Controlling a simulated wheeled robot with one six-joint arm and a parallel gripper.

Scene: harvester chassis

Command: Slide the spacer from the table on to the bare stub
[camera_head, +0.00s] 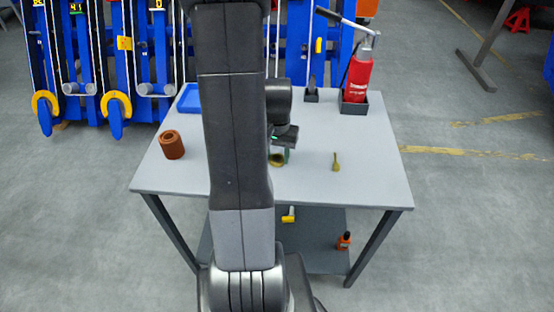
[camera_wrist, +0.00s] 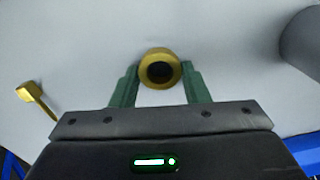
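The likely spacer is a short brass-yellow ring with a dark bore (camera_wrist: 160,70). In the wrist view its bore faces the camera and it sits between the tips of my green gripper fingers (camera_wrist: 161,78). The fingers lie on both sides, very close to it; whether they press on it is unclear. In the head view the ring (camera_head: 276,160) shows at or just above the grey table (camera_head: 370,180), below my gripper (camera_head: 282,152) and partly hidden by my arm. Grey stubs (camera_head: 146,88) stick out low on the blue chassis (camera_head: 185,40); which one is bare is unclear.
A brown hollow cylinder (camera_head: 172,145) stands at the table's left. A small yellow tool (camera_head: 336,162) lies to the right of my gripper and also shows in the wrist view (camera_wrist: 36,98). A red bottle-shaped device (camera_head: 357,77) stands at the back right. Yellow hooks (camera_head: 116,104) jut from the chassis.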

